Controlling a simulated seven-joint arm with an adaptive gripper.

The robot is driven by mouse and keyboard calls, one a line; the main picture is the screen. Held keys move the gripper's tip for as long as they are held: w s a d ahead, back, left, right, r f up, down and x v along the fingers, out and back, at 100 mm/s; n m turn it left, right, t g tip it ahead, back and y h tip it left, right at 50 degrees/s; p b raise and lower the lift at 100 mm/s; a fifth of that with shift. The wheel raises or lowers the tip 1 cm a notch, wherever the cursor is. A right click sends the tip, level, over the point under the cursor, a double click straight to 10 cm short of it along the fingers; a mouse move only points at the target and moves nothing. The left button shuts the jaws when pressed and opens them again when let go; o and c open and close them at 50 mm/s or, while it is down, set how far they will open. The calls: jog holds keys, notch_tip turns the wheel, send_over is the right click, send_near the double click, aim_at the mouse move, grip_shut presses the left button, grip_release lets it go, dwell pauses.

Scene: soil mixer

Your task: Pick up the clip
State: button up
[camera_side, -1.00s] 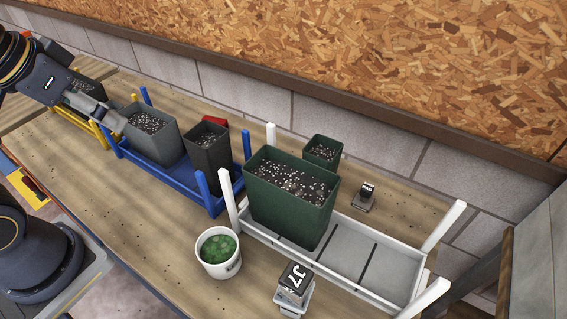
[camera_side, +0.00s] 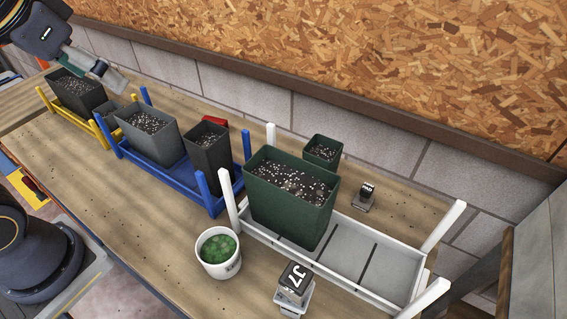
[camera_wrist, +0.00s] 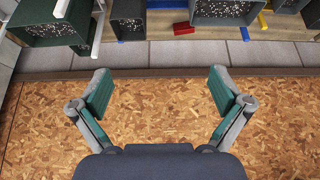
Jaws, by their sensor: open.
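A small red piece (camera_side: 215,122), which may be the clip, lies on the bench behind the dark pots of the blue tray, partly hidden by them in the side view. In the wrist view a red block (camera_wrist: 184,28) lies near the top, right of centre, beside the bench's back edge. My gripper (camera_side: 95,74) is at the upper left of the side view, above the yellow tray and well left of the red piece. In the wrist view my gripper (camera_wrist: 162,90) has its fingers wide apart with nothing between them.
Soil-filled pots stand in the yellow tray (camera_side: 101,134), the blue tray (camera_side: 181,188) and the white tray (camera_side: 385,272). A white pot with a green plant (camera_side: 219,267) and a J7 block (camera_side: 294,283) stand in front. The chipboard wall (camera_side: 380,60) rises behind the bench.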

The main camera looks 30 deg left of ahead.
jog(key=w+a+r, duration=0.1)
jog(key=w+r, duration=0.3)
jog(key=w, duration=0.3)
jog(key=n+g, duration=0.2)
jog(key=g, duration=0.3)
send_over(214, 119)
notch_tip(214, 119, down, 14)
jog(key=f, duration=0.1)
jog(key=shift+g, duration=0.4)
jog(key=f, duration=1.2)
jog(key=shift+s+a+f, duration=0.15)
jog(key=shift+a+f, duration=0.05)
jog(key=shift+f, duration=0.2)
jog(key=shift+d+f, duration=0.15)
jog(key=shift+f, duration=1.45)
jog(key=shift+d+f, duration=0.1)
jog(key=shift+f, duration=1.45)
jog(key=shift+c, duration=0.4)
jog(key=c, duration=0.7)
jog(key=shift+r, duration=0.1)
